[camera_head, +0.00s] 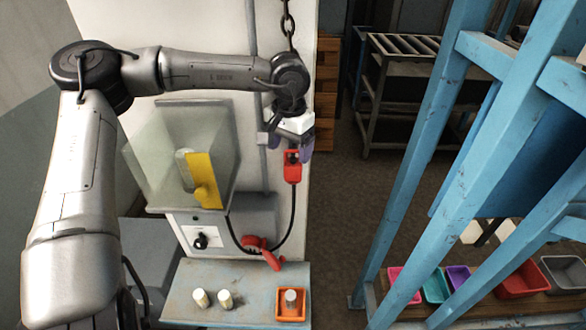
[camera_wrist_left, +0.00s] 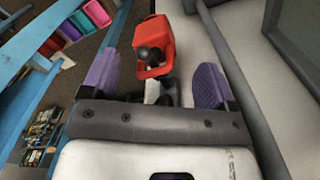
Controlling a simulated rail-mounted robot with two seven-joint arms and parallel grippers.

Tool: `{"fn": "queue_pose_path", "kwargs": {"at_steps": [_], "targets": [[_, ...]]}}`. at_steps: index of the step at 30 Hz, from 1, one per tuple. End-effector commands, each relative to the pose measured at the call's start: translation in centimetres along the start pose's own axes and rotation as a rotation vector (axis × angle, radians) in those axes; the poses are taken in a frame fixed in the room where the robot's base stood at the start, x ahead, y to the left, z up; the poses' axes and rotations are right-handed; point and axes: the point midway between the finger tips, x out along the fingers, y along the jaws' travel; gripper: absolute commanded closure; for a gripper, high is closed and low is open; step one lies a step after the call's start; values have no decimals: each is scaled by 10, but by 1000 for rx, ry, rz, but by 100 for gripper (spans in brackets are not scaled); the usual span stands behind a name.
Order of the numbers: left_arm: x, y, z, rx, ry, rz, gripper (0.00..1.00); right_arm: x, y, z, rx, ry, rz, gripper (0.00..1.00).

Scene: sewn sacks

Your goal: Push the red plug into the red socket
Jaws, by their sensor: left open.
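My left gripper (camera_head: 291,146) is open in front of the pale wall panel, its purple fingers spread. A red box-shaped part (camera_head: 292,167) with a dark face shows just below the fingers, and a black cable runs down from it. In the left wrist view this red part (camera_wrist_left: 157,30) has a black round piece and a red frame, and appears between the open fingers (camera_wrist_left: 155,82); no finger touches it there. A second red curved part (camera_head: 268,257) sits lower, by the cable loop. I cannot tell for sure which is plug and which is socket. My right gripper is out of view.
A small ledge (camera_head: 240,312) below holds two white cylinders and an orange tray (camera_head: 290,317) with another. A clear hood (camera_head: 150,165) with a yellow part stands left of the cable. Blue posts (camera_head: 430,130) and coloured bins are on the right.

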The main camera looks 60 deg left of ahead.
Motion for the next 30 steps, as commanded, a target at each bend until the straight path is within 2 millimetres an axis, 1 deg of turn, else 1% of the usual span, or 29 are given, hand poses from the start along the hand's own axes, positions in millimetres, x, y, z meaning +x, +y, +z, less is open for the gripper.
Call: {"fn": "queue_pose_path", "kwargs": {"at_steps": [6, 9, 12, 16, 25, 26, 30], "targets": [[25, 2, 3, 1, -7, 0, 19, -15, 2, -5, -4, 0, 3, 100], [38, 2, 3, 0, -5, 0, 19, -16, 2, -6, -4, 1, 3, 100], [46, 2, 3, 0, -4, -1, 19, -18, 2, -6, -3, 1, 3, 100], [50, 2, 2, 0, -2, 1, 19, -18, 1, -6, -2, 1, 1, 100], [50, 2, 2, 0, -2, 0, 19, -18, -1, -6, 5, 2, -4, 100], [50, 2, 2, 0, -2, 0, 21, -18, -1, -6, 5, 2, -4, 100], [50, 2, 2, 0, -2, 0, 35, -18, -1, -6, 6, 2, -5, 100]]}}
